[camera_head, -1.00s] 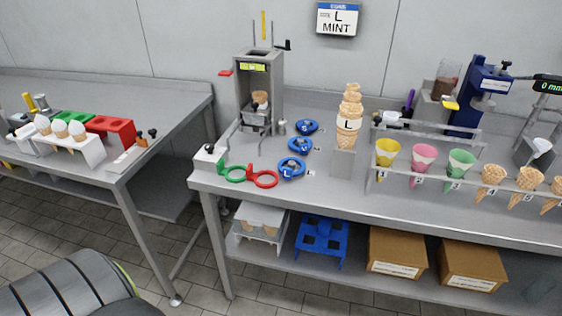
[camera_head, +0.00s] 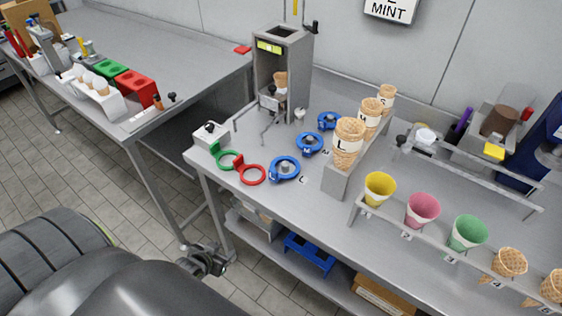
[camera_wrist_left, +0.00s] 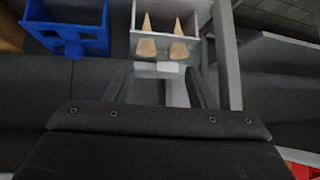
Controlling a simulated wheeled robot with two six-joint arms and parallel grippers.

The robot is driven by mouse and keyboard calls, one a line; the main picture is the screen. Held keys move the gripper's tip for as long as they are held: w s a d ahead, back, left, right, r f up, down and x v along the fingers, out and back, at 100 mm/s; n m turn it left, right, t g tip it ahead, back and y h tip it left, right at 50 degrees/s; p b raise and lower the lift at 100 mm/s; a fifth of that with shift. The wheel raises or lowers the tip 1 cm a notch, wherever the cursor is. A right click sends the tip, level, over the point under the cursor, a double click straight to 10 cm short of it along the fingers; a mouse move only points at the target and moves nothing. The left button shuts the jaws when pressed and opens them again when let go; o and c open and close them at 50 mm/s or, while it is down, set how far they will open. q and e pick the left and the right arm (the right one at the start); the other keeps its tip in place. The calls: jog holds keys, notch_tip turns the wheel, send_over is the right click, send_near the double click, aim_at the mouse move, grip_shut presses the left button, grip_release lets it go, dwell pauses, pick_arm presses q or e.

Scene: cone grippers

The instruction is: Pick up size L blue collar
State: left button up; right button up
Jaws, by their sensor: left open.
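Three blue collars lie in a row on the grey bench in the head view. The nearest and largest one, the size L blue collar (camera_head: 285,169), has a small tag beside it that looks like an L. The middle blue collar (camera_head: 309,144) and the far blue collar (camera_head: 327,121) lie behind it. My left gripper (camera_head: 211,262) is low in front of the bench, below the bench top and well apart from the collars. In the left wrist view its fingers (camera_wrist_left: 160,88) are spread and empty. My right gripper is not in view.
Green (camera_head: 227,160) and red (camera_head: 252,174) rings lie left of the L collar. A cone stand (camera_head: 337,182) rises to its right. A press (camera_head: 282,75) stands behind. The lower shelf holds a blue rack (camera_head: 309,254), also in the wrist view (camera_wrist_left: 72,35), beside a white cone rack (camera_wrist_left: 165,14).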

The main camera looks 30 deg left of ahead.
pick_arm(q)
jog(key=w+d+r+t+p, duration=0.15)
jog(key=w+r, duration=0.25)
jog(key=r, duration=0.9)
jog(key=m+t+h+p, duration=0.2)
jog(key=t+h, duration=0.1)
send_near(272, 173)
jog(key=p+x, duration=0.1)
jog(key=x, duration=0.6)
jog(key=shift+f, duration=0.2)
jog(key=shift+w+f+p, duration=0.1)
jog(key=shift+w+p, duration=0.3)
jog(key=shift+w, duration=0.2)
jog(key=shift+p+x, duration=0.3)
jog(key=shift+x, duration=1.9)
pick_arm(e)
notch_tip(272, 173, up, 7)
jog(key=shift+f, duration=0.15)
